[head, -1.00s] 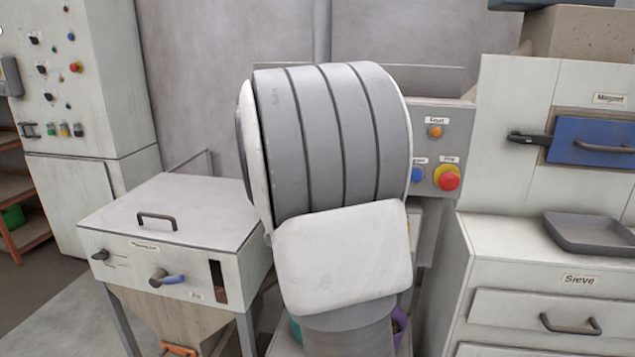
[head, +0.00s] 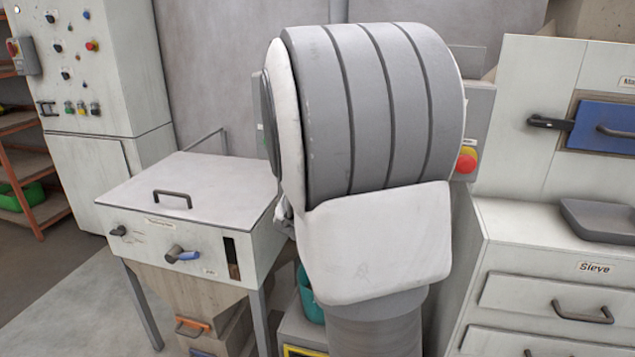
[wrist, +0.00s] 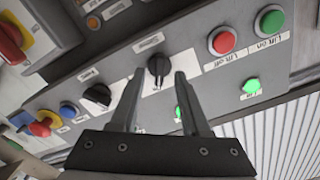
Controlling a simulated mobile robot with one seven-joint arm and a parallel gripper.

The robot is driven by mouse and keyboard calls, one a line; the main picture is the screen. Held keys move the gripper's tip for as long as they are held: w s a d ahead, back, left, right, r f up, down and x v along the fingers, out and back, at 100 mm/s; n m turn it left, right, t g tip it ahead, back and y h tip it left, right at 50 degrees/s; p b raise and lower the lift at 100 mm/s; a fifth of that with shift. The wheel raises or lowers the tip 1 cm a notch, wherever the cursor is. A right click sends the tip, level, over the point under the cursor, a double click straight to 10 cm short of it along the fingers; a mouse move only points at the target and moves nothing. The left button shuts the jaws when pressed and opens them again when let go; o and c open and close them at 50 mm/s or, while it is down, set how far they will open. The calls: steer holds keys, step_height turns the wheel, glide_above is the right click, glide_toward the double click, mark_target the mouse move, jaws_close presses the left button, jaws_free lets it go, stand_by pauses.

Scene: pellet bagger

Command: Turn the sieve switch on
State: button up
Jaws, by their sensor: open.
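In the wrist view, a black rotary switch (wrist: 158,68) sits on a grey and white control panel, with its pointer roughly upright in the picture. Its small label is too blurred to read, so I cannot tell if it is the sieve switch. My gripper (wrist: 160,78) is open, its fingertips on either side of this switch in the picture; I cannot tell if they touch it. A second black rotary switch (wrist: 97,97) sits to the left, turned at a slant. In the head view, my arm hides the gripper and the switches. The cabinet labelled Sieve (head: 500,262) stands at right.
In the wrist view, a red button (wrist: 222,40) and a green button (wrist: 270,22), with lift labels, sit at right. Lit green lamps (wrist: 251,86) are below. A red emergency knob (wrist: 40,128) is at left. In the head view, a lidded hopper (head: 190,190) stands left of my arm.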

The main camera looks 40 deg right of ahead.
steer(key=b+v, duration=0.1)
steer(key=v, duration=1.4)
steer(key=shift+b, duration=0.4)
